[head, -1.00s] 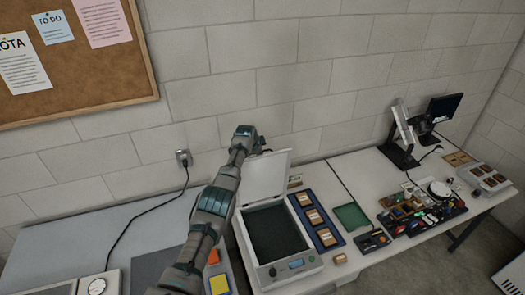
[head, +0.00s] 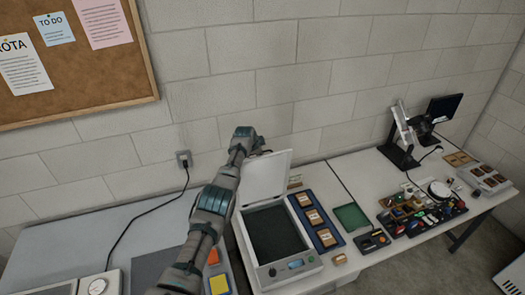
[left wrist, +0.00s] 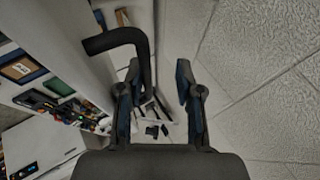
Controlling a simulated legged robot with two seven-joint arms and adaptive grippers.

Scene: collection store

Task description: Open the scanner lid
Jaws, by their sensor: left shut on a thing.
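The scanner (head: 306,268) stands on the table with its dark glass bed (head: 275,232) uncovered. Its pale lid (head: 268,177) is raised steeply at the back, hinged side down, near the wall. My left gripper (head: 257,147) is at the upper left edge of the lid. My right gripper is not in view.
Right of the scanner are a blue tray (head: 303,197) with framed pieces, a green tray (head: 351,217) and a cluttered dark organiser (head: 429,219). A monitor (head: 444,107) stands farther right. The block wall (head: 300,90) is close behind the lid. A dial device (head: 97,286) is at lower left.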

